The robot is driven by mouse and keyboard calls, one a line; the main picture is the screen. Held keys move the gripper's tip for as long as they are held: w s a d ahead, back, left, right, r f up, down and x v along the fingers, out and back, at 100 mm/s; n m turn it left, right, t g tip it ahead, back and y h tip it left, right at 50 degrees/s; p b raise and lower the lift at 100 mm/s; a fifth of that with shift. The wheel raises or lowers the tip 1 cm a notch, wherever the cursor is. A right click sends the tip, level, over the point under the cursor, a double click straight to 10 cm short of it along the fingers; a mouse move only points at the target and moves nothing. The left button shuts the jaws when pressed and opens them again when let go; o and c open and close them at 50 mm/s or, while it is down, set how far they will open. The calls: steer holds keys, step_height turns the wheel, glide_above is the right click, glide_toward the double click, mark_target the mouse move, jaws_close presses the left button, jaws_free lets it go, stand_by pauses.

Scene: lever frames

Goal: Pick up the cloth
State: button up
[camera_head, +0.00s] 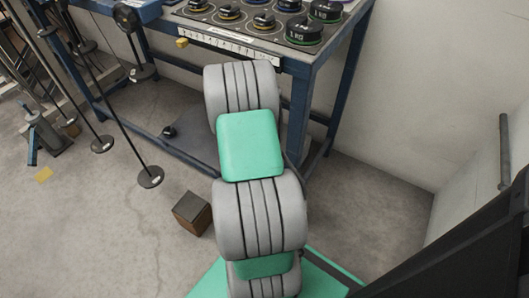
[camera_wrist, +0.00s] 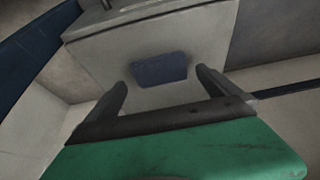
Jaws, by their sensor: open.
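My gripper (camera_wrist: 162,80) shows in the wrist view with its two dark fingers apart and nothing between their tips that they touch. Beyond the fingertips, a small dark blue rectangular patch (camera_wrist: 158,70) lies against a pale grey surface, framed between the fingers. It may be the cloth, but its material is too dim to tell. In the head view my grey and green arm reaches up the middle of the picture and hides my gripper. No cloth can be made out for certain there.
In the head view a blue-framed bench (camera_head: 335,60) carries dark round weights (camera_head: 304,30). Several thin rods with disc ends (camera_head: 150,177) hang at the left. A brown block (camera_head: 192,213) and a small yellow piece (camera_head: 43,174) lie on the floor. A pale wall stands at right.

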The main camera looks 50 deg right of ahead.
steer(key=x, duration=0.2)
steer(key=shift+f, duration=0.35)
steer(key=shift+r, duration=0.15)
steer(key=c, duration=1.3)
steer(key=shift+r+p, duration=0.3)
steer(key=shift+r, duration=0.3)
step_height(320, 180, up, 3)
steer(key=shift+a+r+p, duration=0.1)
steer(key=shift+a+p, duration=0.1)
steer(key=shift+p, duration=0.8)
steer(key=a+r+p, duration=0.5)
steer(key=a+r, duration=0.3)
steer(key=a, duration=0.5)
steer(key=shift+s+a+r, duration=0.2)
steer(key=shift+a+r, duration=0.1)
